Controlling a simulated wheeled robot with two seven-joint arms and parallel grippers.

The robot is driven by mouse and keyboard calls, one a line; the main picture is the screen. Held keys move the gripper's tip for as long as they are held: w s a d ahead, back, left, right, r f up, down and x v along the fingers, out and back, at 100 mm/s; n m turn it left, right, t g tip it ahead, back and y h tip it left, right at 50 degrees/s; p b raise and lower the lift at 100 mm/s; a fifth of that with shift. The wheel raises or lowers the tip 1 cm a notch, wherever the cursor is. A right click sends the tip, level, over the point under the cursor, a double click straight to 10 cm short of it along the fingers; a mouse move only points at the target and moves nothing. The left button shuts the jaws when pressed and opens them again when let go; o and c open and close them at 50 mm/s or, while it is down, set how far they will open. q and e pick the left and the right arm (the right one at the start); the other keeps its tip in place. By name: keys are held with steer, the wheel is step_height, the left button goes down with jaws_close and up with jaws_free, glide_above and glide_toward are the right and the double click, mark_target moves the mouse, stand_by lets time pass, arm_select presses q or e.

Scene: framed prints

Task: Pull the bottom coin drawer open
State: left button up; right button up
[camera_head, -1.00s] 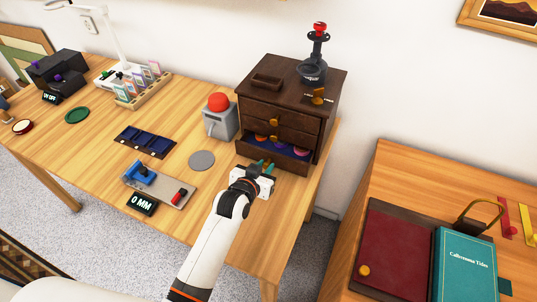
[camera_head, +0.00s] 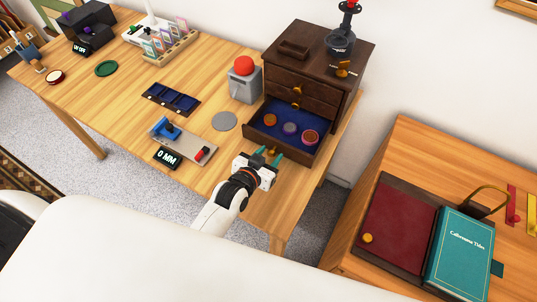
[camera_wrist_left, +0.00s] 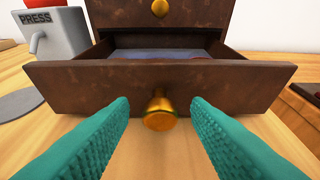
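The dark brown coin cabinet (camera_head: 318,58) stands at the right end of the wooden desk. Its bottom drawer (camera_head: 290,137) is pulled well out, showing a blue lining with three coins: orange (camera_head: 270,120), purple (camera_head: 290,128) and reddish (camera_head: 310,137). My left gripper (camera_head: 271,155) is at the drawer front. In the left wrist view, its two teal fingers (camera_wrist_left: 160,108) are apart on either side of the brass knob (camera_wrist_left: 159,114), with a visible gap on both sides. The upper drawers look shut. My right gripper is not in view.
A grey box with a red button (camera_head: 244,80) stands left of the cabinet. A grey disc (camera_head: 224,121), a slide gauge (camera_head: 183,141) and a blue tray (camera_head: 171,98) lie further left. A second table with a teal book (camera_head: 461,262) is at right.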

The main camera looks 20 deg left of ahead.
arm_select(q)
steer(key=shift+s, duration=0.1)
steer(key=b+v, duration=0.1)
steer(key=v, duration=1.1)
